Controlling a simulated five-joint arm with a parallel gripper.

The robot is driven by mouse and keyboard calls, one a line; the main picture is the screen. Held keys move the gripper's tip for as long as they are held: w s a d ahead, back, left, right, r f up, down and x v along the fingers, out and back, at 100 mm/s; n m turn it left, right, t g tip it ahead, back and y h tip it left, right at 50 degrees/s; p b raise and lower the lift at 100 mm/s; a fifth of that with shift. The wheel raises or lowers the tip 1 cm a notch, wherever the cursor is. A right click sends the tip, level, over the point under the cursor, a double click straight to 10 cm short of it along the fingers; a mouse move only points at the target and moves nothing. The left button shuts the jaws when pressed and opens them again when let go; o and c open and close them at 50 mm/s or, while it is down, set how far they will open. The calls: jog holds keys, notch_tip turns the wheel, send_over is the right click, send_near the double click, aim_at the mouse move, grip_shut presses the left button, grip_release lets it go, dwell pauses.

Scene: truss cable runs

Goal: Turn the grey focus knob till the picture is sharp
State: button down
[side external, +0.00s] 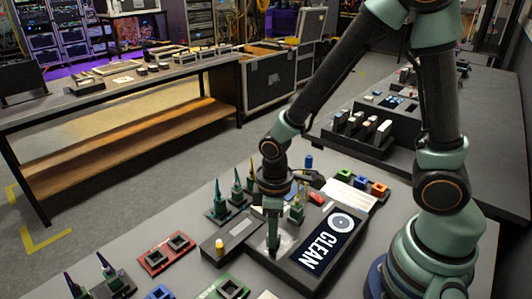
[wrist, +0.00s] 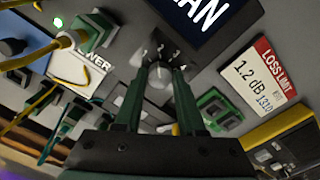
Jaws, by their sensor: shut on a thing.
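The grey focus knob (wrist: 158,74) sits on a dark panel between my fingertips in the wrist view, with white numbers around its far side. My gripper (wrist: 157,85) is shut on it, one green finger on each side. In the side view my gripper (side external: 273,240) points down at the left part of the dark device (side external: 290,262), and hides the knob. Only part of the screen (wrist: 195,15) shows in the wrist view.
A red and white loss limit card (wrist: 258,82) lies right of the knob. A green connector with a yellow cable (wrist: 62,42) is at left. Green pointed stands (side external: 238,190) and a grey box (side external: 226,243) stand close left of my gripper in the side view.

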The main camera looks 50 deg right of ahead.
jog(key=shift+m, duration=0.7)
jog(key=c, duration=0.5)
grip_release()
notch_tip(320, 180, up, 12)
dwell(0.4)
jog(key=d+r+m+t, duration=0.5)
jog(key=d+r, duration=0.3)
jog(key=shift+r+m+t, duration=0.15)
jog(key=shift+m+t, duration=0.15)
jog(key=shift+m, duration=0.1)
